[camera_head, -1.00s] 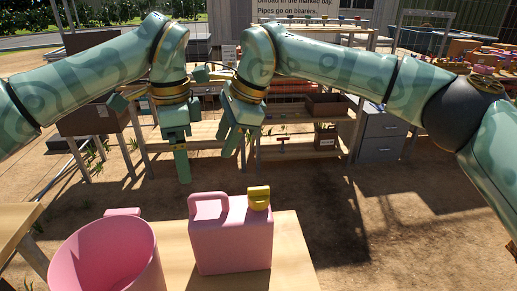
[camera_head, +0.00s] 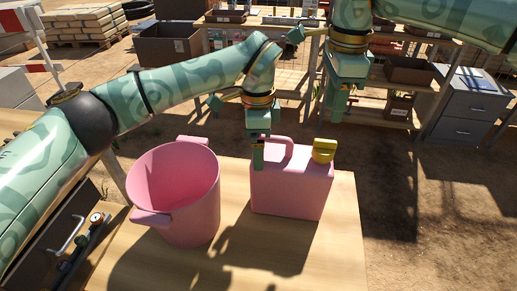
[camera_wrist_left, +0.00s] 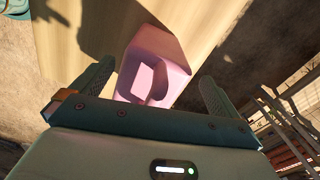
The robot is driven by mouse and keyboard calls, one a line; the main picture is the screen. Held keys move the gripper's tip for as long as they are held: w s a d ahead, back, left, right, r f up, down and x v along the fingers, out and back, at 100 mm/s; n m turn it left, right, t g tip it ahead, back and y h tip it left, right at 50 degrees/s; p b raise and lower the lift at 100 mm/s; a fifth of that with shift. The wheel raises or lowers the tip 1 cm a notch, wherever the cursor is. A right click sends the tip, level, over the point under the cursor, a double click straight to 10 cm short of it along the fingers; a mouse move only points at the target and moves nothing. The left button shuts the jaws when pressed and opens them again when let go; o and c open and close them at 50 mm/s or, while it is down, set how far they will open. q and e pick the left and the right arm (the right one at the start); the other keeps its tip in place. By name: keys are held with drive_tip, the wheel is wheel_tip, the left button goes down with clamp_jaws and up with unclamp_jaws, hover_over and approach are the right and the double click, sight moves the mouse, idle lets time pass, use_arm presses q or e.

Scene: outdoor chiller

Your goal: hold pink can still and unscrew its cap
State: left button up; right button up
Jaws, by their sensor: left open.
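The pink can (camera_head: 292,190) stands upright on a wooden table, its handle at the upper left. Its yellow cap (camera_head: 325,150) sits on the top right corner. My left gripper (camera_head: 258,158) is at the handle end of the can, pointing down. In the left wrist view its fingers (camera_wrist_left: 155,85) are open, with the can (camera_wrist_left: 172,48) and its handle loop between and just beyond them; I cannot tell whether they touch. The cap is not seen there. My right gripper (camera_head: 340,108) hangs above and behind the cap, apart from it; its finger gap is not clear.
A pink bucket (camera_head: 178,195) stands on the table (camera_head: 335,250) close to the can's left. The table's front right is clear. Behind are a shelf with boxes and a grey drawer cabinet (camera_head: 470,105). A dark drawer unit (camera_head: 50,235) is at the left.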

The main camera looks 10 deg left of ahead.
sight(326, 140)
use_arm(q)
drive_tip(key=shift+f, duration=1.6)
drive_tip(key=c, duration=1.6)
use_arm(e)
drive_tip(key=shift+o, duration=0.6)
drive_tip(key=shift+m, duration=0.8)
wheel_tip(326, 140, down, 9)
drive_tip(key=shift+s+r, duration=0.1)
